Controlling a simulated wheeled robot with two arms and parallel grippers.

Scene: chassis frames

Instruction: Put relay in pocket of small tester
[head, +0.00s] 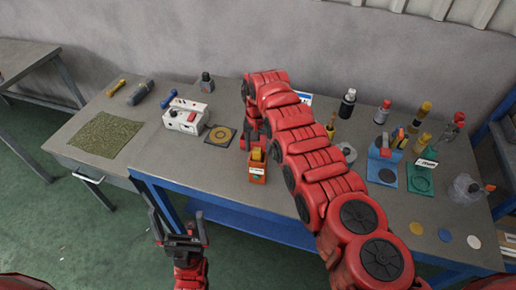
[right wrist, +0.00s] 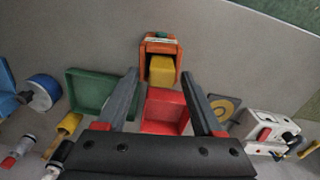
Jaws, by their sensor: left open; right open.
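A small orange box (right wrist: 161,43), which looks like the small tester, has an open pocket and a green button on its label end. A yellow block (right wrist: 160,70), apparently the relay, sits in that pocket and sticks up out of it. In the head view the orange box (head: 257,176) stands near the table's front edge with the yellow block (head: 257,155) in its top. My right gripper (right wrist: 161,80) is open, its fingers apart and pointing towards the box, holding nothing. My left gripper (head: 178,222) is open and empty in front of the table.
A red open tray (right wrist: 166,110) lies below my right fingers, beside a green tray (right wrist: 90,90). A white device (head: 187,116) and a dark mat with a yellow ring (head: 220,135) are left of the box. Bottles and holders crowd the right.

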